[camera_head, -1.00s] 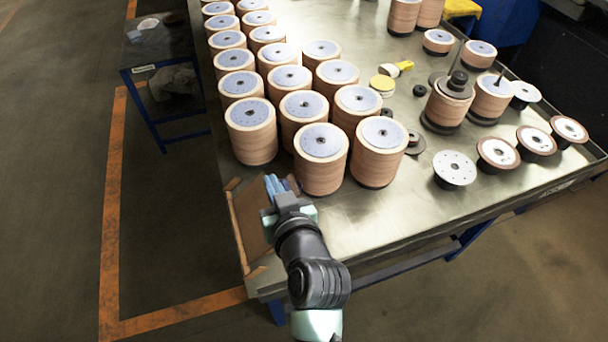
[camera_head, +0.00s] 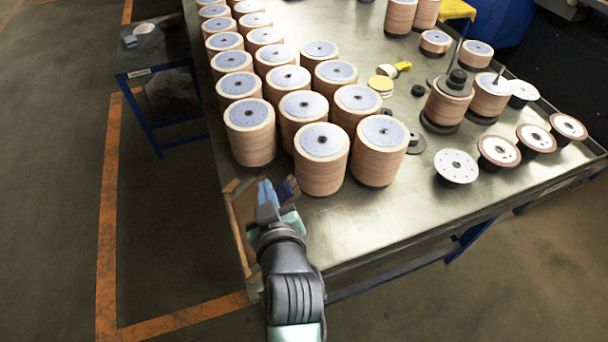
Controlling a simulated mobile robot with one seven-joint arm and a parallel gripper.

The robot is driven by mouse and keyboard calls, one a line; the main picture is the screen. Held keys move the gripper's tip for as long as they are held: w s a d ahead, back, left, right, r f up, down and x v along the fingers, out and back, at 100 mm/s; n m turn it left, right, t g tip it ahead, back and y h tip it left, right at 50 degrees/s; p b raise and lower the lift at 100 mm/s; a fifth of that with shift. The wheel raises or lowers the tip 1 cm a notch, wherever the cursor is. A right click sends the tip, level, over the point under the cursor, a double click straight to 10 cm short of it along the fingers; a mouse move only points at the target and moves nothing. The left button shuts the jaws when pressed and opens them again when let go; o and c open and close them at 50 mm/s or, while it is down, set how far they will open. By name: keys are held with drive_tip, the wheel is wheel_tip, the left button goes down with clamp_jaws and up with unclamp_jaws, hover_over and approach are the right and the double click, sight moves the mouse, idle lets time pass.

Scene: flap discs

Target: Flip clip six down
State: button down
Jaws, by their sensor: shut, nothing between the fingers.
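My gripper (camera_head: 268,190), with blue fingertips, is shut and empty at the front left corner of the table. It is over a brown, open box-like thing (camera_head: 232,209) with thin raised edges. A small brown and dark piece (camera_head: 291,187) stands tilted just right of the fingertips; I cannot tell whether it is a clip or whether the fingers touch it. No numbered clip can be made out. My gripper and arm hide much of the brown thing's inside and right side.
Tall stacks of discs (camera_head: 322,170) stand close behind and right of my gripper on the metal table (camera_head: 400,220). The table's front middle is bare. A small side table (camera_head: 160,60) stands at the left.

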drive_tip(key=shift+d, duration=0.15)
drive_tip(key=shift+w+d+f+b, duration=0.25)
drive_tip(key=shift+d+f+b, duration=0.15)
drive_tip(key=shift+d+b, duration=0.2)
drive_tip(key=s+r+p, duration=0.1)
drive_tip(key=s+r, duration=0.5)
drive_tip(key=s, duration=0.3)
drive_tip(key=shift+s+a+r+p, duration=0.25)
drive_tip(key=shift+s+a+p, duration=0.1)
drive_tip(key=shift+a, duration=0.1)
idle(0.5)
